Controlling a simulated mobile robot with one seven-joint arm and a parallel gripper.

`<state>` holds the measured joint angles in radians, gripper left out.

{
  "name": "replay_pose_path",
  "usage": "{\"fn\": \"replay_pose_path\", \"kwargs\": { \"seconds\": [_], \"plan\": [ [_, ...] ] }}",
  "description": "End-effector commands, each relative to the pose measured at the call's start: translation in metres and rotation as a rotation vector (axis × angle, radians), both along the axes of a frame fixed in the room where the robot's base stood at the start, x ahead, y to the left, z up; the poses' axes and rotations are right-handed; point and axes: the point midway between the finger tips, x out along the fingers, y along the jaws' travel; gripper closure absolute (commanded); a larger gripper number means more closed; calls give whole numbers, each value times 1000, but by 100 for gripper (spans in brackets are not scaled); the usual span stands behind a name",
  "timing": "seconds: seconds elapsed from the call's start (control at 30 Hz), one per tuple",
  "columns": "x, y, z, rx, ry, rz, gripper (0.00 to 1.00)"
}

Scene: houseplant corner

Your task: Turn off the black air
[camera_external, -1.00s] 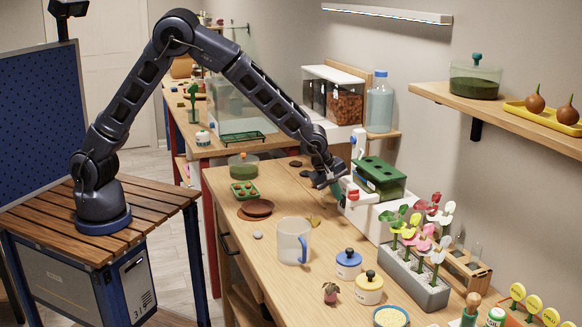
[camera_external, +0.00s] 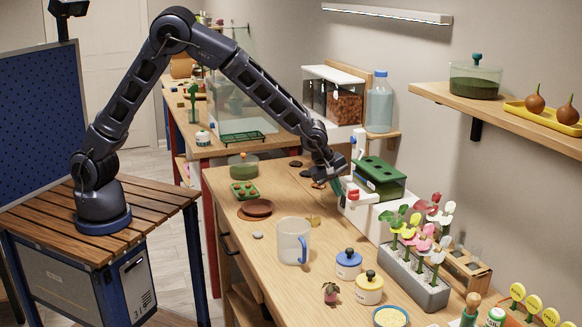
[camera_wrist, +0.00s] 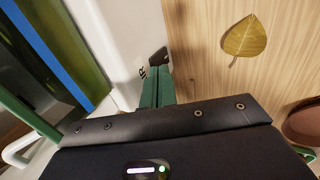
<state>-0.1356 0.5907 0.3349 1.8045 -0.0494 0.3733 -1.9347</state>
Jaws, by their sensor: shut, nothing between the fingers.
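In the wrist view, a small black piece (camera_wrist: 158,57) sticks out at the edge of a white surface, beside dark letters that read "IR", the rest hidden. My gripper (camera_wrist: 160,82) is shut and empty; its green fingers point at the black piece and are very close to it. I cannot tell whether they touch. In the external view, my gripper (camera_external: 334,178) is at the left side of the white unit (camera_external: 363,208), which carries red parts on its front. The black piece cannot be made out there, as my gripper covers that area.
A green-lidded tank (camera_external: 379,178) stands on the white unit. A yellow leaf (camera_wrist: 242,38) lies on the wooden bench near my fingers. A brown saucer (camera_external: 256,209), a mug (camera_external: 291,241) and a planter of paper flowers (camera_external: 414,282) stand around the bench.

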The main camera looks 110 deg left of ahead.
Motion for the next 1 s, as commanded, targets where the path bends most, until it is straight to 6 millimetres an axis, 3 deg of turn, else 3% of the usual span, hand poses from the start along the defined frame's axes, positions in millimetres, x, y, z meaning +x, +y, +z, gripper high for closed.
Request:
{"fn": "replay_pose_path", "kwargs": {
  "seconds": [0.23, 0.43, 0.8, 1.0],
  "plan": [
    [-7, -9, 2, 0, 0, -1, 100],
    [-28, -30, 6, -1, -1, -3, 100],
    [-37, -38, 76, 0, -2, -2, 100],
    [-40, -41, 97, 0, -1, -1, 100]
  ]
}}
